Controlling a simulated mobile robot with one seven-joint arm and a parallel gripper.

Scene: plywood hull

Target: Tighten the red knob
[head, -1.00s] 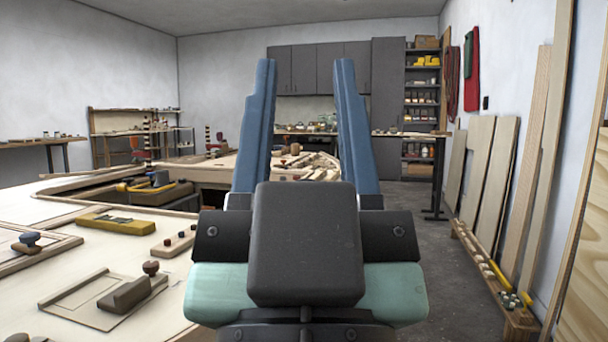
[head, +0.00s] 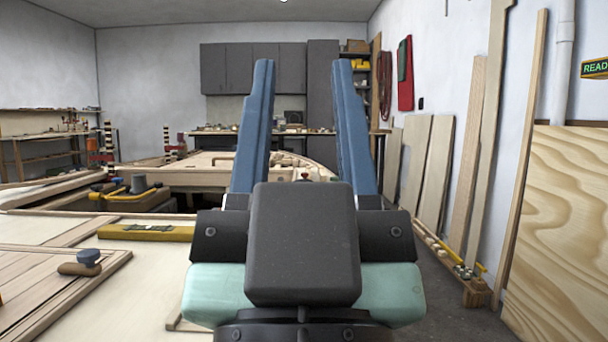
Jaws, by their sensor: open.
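A small dark reddish knob (head: 304,176) shows between the fingers, just above my gripper's dark housing. Its lower part and base are hidden by the housing, and I cannot tell how far it is from the fingers or how tight it is. A dark blue knob (head: 88,257) stands on a wooden piece on the bench at the left.
The pale wooden bench top (head: 135,275) fills the lower left. Grey floor shows between bench and rack.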

